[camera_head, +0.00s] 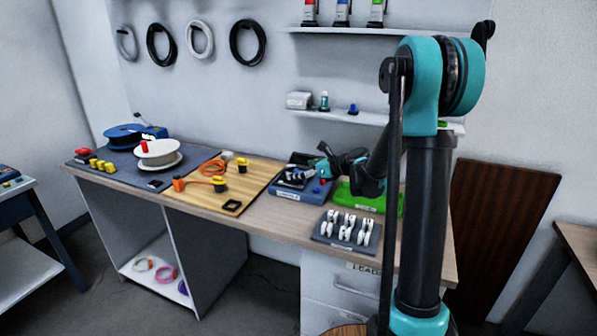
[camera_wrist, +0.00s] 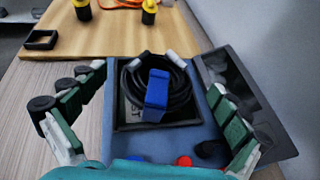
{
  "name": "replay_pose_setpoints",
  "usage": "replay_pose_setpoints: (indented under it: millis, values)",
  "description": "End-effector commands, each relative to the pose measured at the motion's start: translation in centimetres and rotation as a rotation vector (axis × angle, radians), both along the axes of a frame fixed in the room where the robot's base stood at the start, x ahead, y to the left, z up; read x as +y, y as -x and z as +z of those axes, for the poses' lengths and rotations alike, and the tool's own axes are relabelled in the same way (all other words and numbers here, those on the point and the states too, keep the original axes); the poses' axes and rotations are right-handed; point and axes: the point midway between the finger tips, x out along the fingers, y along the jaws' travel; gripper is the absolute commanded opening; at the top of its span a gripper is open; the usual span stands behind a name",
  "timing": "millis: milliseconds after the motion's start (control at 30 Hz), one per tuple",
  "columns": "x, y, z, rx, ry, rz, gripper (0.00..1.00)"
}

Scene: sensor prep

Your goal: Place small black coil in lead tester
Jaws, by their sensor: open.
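The lead tester (camera_head: 285,194) is a blue box on the bench with a dark lid standing open. In the wrist view the tester (camera_wrist: 195,137) fills the middle, with red and blue buttons on its near face. The small black coil (camera_wrist: 180,88), with a blue clip across it and pale ends, sits in the tester's square recess. Whether it rests fully on the recess floor cannot be told. My gripper (camera_wrist: 155,78) is open, its fingers on either side of the coil and apart from it. In the head view my gripper (camera_head: 326,166) is above the tester's right side.
The open lid (camera_wrist: 240,95) stands close to my right finger. A green tray (camera_head: 370,200) and a grey tray with white clips (camera_head: 322,238) lie to the right and front. A wooden board (camera_head: 205,200) with a small black frame (camera_head: 232,206) lies left. A shelf (camera_head: 345,114) hangs above.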

Motion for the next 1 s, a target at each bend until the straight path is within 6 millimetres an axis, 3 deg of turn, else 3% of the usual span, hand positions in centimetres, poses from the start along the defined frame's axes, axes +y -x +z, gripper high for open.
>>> replay_pose_setpoints:
  millis: [300,500,1000]
  values:
    - [-4.9,3.6,2.5,-0.001,-0.001,-0.005,1.00]
    - [-7.1,5.3,3.6,0.000,0.000,-0.003,1.00]
    - [-8.0,6.0,4.1,0.000,0.000,0.000,1.00]
